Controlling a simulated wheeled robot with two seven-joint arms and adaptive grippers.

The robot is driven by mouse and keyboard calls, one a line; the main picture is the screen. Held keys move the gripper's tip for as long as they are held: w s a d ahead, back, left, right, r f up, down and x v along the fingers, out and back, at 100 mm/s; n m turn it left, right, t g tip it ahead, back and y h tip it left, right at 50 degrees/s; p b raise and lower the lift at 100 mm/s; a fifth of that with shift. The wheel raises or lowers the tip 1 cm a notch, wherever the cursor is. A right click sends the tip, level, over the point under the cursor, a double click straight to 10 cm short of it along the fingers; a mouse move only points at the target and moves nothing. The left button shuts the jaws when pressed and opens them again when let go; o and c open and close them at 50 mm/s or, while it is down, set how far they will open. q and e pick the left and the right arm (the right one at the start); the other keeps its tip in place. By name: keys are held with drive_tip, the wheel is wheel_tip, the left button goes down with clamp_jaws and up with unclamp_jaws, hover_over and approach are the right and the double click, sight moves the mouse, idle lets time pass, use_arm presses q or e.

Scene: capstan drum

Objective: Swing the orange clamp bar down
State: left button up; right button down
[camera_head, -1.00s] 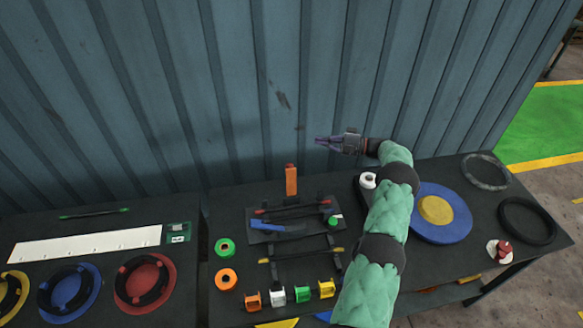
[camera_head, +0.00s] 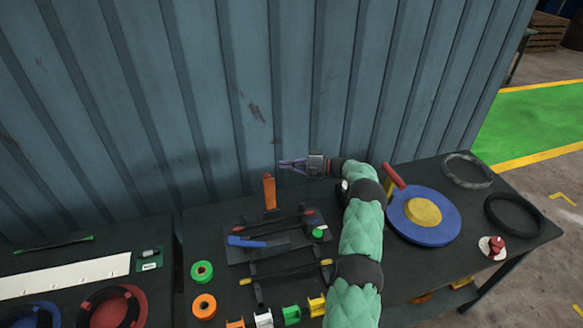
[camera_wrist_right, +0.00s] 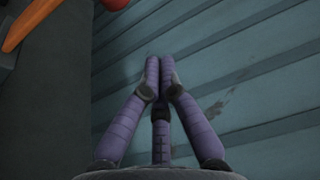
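The orange clamp bar (camera_head: 269,191) stands upright at the back of a dark fixture plate (camera_head: 240,257) on the table, near the ribbed wall. An orange bar also shows at the upper left of the right wrist view (camera_wrist_right: 35,20). My right gripper (camera_head: 284,165) is just above and to the right of the bar's top in the head view, apart from it, with its fingers pointing left. In the wrist view its purple fingers (camera_wrist_right: 159,62) meet at the tips with nothing between them. My left gripper is not in view.
A blue lever (camera_head: 247,242) and red-tipped rods lie on the fixture. Green and orange rings (camera_head: 202,272) and several coloured spools (camera_head: 291,315) are in front. A blue disc with a yellow centre (camera_head: 424,213) is at right. The ribbed wall (camera_head: 200,100) stands close behind.

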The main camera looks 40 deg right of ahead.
sight(269, 192)
drive_tip(key=shift+w+a, duration=0.2)
drive_tip(key=shift+a, duration=0.75)
drive_tip(key=shift+w+a, duration=0.15)
drive_tip(key=shift+a, duration=0.85)
drive_tip(key=shift+w+a, duration=0.2)
drive_tip(key=shift+a, duration=0.75)
